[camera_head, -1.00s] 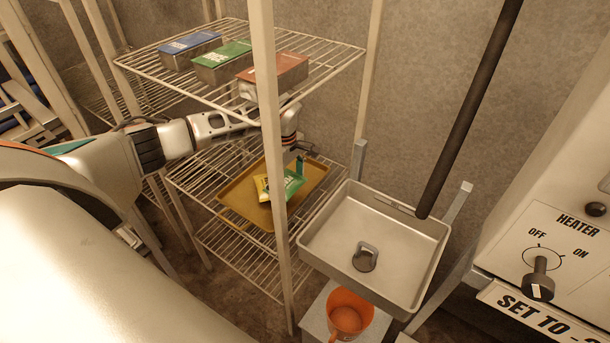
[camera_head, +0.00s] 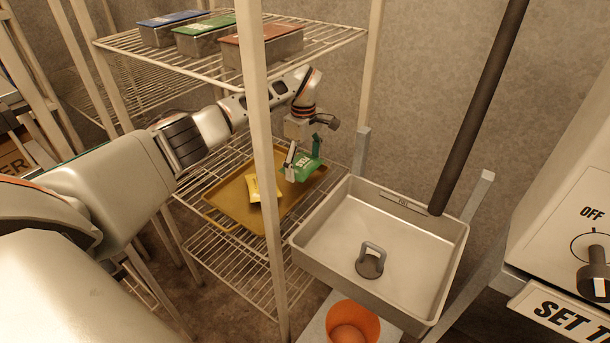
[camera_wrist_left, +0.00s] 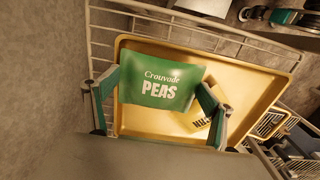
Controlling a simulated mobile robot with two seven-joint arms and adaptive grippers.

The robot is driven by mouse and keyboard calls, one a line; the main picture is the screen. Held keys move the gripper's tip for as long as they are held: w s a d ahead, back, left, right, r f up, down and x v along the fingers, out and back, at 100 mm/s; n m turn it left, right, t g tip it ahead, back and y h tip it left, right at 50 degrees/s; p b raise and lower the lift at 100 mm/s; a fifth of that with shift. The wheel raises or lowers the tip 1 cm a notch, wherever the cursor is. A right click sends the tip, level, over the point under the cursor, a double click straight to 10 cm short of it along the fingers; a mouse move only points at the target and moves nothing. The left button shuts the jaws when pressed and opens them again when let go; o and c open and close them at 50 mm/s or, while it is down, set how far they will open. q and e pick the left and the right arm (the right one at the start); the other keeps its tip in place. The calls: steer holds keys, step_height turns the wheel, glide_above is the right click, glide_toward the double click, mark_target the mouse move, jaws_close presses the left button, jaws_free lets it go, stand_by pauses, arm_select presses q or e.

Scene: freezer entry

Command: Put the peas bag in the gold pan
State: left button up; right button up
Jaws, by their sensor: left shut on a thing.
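The green peas bag (camera_head: 303,168) is held in my left gripper (camera_head: 303,157), over the right part of the gold pan (camera_head: 228,198). In the left wrist view, the fingers of my left gripper (camera_wrist_left: 159,86) are shut on the two sides of the peas bag (camera_wrist_left: 160,78), label facing the camera. The gold pan (camera_wrist_left: 258,75) shows behind and beside the bag. The bag appears to be above the pan floor; the exact gap cannot be told. My right gripper is not in view.
A yellow bag (camera_head: 255,190) lies in the gold pan, partly behind a shelf post (camera_head: 264,200). A wire shelf (camera_head: 330,38) above bears lidded metal tins (camera_head: 262,46). A steel basin (camera_head: 330,225) with a grey weight (camera_head: 370,262) and an orange bucket (camera_head: 353,322) stand to the right.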

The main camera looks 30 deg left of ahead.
mark_target(304, 161)
arm_select(q)
step_height(304, 161, down, 3)
steer(key=shift+f+b, duration=0.15)
steer(key=shift+b, duration=0.45)
steer(key=shift+r, duration=0.2)
steer(key=shift+f, duration=0.15)
steer(key=o, duration=1.4)
steer(key=shift+c, duration=0.2)
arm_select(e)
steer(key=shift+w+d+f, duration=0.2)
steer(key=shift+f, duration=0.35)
arm_select(q)
step_height(304, 161, up, 6)
steer(key=shift+r+p, duration=0.2)
steer(key=shift+p, duration=0.4)
steer(key=shift+r, duration=0.7)
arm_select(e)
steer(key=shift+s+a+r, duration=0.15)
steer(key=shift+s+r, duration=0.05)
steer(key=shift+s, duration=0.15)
